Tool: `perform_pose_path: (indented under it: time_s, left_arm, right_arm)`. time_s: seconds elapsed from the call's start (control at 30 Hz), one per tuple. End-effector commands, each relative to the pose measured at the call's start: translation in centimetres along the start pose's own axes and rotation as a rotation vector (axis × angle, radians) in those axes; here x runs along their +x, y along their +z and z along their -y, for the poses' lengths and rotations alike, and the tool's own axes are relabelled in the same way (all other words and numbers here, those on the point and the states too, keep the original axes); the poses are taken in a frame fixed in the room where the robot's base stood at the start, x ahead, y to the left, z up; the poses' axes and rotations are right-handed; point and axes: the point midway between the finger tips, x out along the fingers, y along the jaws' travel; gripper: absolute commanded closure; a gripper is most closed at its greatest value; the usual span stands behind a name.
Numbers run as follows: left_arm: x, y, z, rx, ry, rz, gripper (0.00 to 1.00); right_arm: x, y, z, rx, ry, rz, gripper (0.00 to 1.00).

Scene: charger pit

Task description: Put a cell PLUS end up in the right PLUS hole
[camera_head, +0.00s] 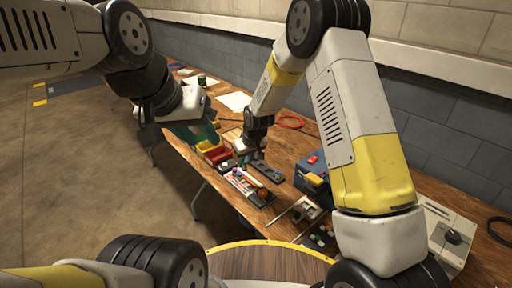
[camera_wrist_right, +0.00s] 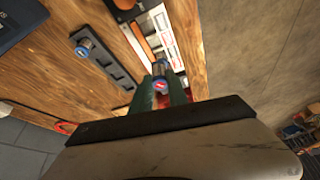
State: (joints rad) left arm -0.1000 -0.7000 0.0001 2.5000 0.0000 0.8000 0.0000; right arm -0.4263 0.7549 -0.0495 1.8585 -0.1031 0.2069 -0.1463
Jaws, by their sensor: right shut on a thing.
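My right gripper (camera_wrist_right: 160,96) has green fingers closed on a cell (camera_wrist_right: 160,72). The cell's near end shows a blue ring and a red mark with a pale bar; its far end is hard to see. In the head view my right gripper (camera_head: 243,148) is low over the bench and the cell is too small to make out. A black charger strip (camera_wrist_right: 117,73) lies beside it, with another blue-ended cell (camera_wrist_right: 83,44) at one end. A white strip with red labels (camera_wrist_right: 164,38) lies beyond the held cell. My left gripper (camera_head: 146,130) is away to the left; its fingers are unclear.
Red and yellow bins (camera_head: 213,153) stand left of my right gripper. A blue box with a red switch (camera_head: 313,168) and a beige box (camera_head: 448,232) stand to the right. A red cable (camera_head: 291,121) lies at the back. The wooden bench (camera_head: 222,187) has a free front edge.

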Motion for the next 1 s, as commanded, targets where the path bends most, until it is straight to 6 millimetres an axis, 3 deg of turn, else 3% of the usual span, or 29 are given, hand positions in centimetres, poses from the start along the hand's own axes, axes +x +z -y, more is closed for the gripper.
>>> perform_pose_path:
  time_s: [1.0]
  left_arm:
    - [0.0,0.0,0.0,0.0,0.0,0.0,0.64]
  right_arm:
    - [5.5,2.4,-0.1,0.003,0.001,0.003,1.0]
